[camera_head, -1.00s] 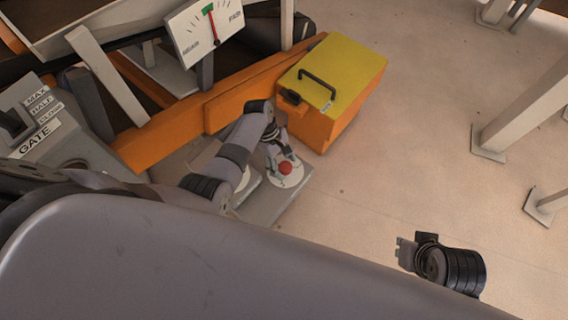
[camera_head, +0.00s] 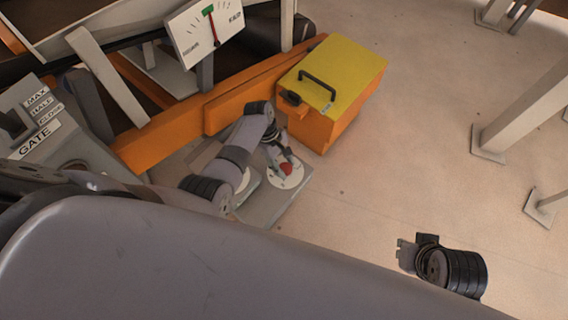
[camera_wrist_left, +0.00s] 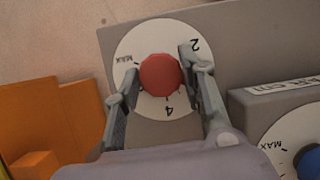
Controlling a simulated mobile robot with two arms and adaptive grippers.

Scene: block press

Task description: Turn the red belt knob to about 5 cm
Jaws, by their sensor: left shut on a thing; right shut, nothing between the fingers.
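The red belt knob (camera_head: 286,169) sits on a round white dial (camera_head: 292,180) on a grey panel in the head view. In the left wrist view the red knob (camera_wrist_left: 160,75) stands between my left fingers, with the dial (camera_wrist_left: 150,37) marked 2, 4 and MAX around it. My left gripper (camera_head: 283,165) is shut on the knob from above; in the wrist view the left gripper (camera_wrist_left: 157,88) has one finger on each side. The knob's pointer is hidden. My right gripper (camera_head: 405,254) is shut and empty, over the floor at the lower right.
A blue knob (camera_wrist_left: 307,162) on a second dial is beside the red one. A gauge (camera_head: 205,31) marked FAR shows a red needle near its green mark. A GATE lever panel (camera_head: 50,130) is at left.

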